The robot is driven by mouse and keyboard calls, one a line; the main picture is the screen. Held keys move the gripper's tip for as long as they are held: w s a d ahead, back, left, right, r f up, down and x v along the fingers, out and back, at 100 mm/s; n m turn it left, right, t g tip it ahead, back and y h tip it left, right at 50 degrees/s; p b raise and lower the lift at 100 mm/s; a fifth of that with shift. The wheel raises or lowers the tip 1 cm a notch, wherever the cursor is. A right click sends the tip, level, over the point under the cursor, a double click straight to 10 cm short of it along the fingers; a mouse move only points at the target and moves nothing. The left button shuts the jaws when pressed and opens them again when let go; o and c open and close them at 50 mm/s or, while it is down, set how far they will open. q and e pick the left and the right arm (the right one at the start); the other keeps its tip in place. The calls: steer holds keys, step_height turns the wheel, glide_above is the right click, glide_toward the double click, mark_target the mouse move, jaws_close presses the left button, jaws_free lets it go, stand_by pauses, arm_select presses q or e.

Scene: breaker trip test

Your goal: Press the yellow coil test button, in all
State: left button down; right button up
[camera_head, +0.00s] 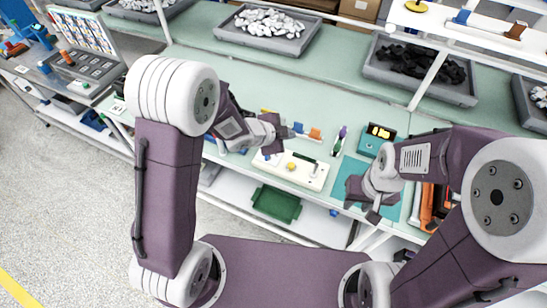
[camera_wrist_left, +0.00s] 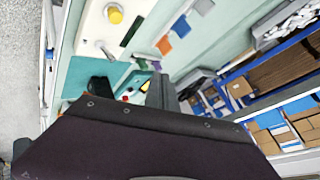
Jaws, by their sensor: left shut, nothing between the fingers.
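The yellow button (camera_head: 290,166) sits on a cream panel (camera_head: 312,180) on the bench, near its front edge. The button (camera_wrist_left: 114,14) and the panel (camera_wrist_left: 92,34) also show at the top left of the left wrist view. My left gripper (camera_head: 277,141) is shut and empty, above the back edge of the panel, and looks apart from the button. My right gripper (camera_head: 370,209) hangs near a teal mat (camera_head: 352,172) to the right of the panel; its finger gap is unclear.
A teal box with a yellow-and-black top (camera_head: 380,133) stands right of the panel. Small blue and orange parts (camera_head: 315,133) lie behind it. Grey trays of white pieces (camera_head: 262,30) and black pieces (camera_head: 420,70) stand farther back. A green bin (camera_head: 276,204) is below the bench edge.

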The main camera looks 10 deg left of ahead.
mark_target(289, 166)
arm_select(q)
steer(key=f, duration=0.1)
steer(key=s+d+f, duration=0.1)
steer(key=shift+s+f+g, duration=0.3)
steer(key=shift+f+g, duration=0.05)
steer(key=shift+g, duration=0.05)
steer(key=shift+w+f, duration=0.1)
step_height(289, 166, down, 9)
steer(key=b, duration=0.8)
steer(key=shift+r, duration=0.2)
stand_by(1.3)
steer(key=shift+f+b, duration=0.4)
